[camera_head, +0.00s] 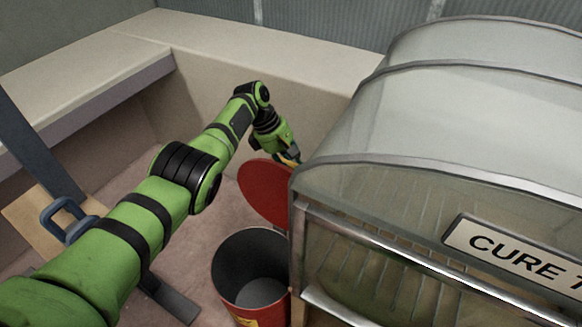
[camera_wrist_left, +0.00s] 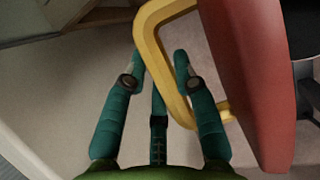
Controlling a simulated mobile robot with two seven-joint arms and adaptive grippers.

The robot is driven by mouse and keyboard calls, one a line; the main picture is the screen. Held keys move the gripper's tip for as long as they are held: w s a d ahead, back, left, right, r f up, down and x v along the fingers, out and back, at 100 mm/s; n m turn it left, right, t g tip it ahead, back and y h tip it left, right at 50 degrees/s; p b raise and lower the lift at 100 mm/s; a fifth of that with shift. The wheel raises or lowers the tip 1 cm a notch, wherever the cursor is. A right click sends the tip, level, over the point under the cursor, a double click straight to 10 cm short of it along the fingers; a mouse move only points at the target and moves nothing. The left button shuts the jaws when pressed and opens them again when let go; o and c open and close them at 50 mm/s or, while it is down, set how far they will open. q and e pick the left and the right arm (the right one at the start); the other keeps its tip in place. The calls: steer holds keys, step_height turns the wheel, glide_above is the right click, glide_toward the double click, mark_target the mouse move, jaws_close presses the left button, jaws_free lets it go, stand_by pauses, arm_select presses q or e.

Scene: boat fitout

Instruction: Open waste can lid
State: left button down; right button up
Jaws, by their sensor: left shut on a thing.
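The waste can (camera_head: 277,313) is red outside and dark grey inside, and stands on the floor left of the clear-topped cabinet. Its red lid (camera_head: 264,192) is tilted up steeply at the back of the can, leaving the mouth uncovered and the inside showing. The lid also fills the right of the left wrist view (camera_wrist_left: 255,70). A yellow D-shaped handle (camera_wrist_left: 148,35) stands out from the lid. My left gripper (camera_head: 289,157) is at the lid's upper edge, its fingers (camera_wrist_left: 160,57) shut on the handle. My right gripper is in neither view.
The cabinet (camera_head: 440,190), with a curved clear cover and a "CURE" sign (camera_head: 515,257), stands close on the right and hides part of the lid and can. A beige bench (camera_head: 250,60) runs along the back. Open floor (camera_head: 215,215) lies left of the can.

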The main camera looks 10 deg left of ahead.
arm_select(q)
steer(key=shift+w, duration=0.1)
stand_by(0.3)
steer(key=c, duration=1.2)
jaws_free()
steer(key=shift+a+r, duration=0.1)
steer(key=v, duration=1.1)
steer(key=shift+a+r, duration=0.15)
steer(key=shift+r, duration=0.25)
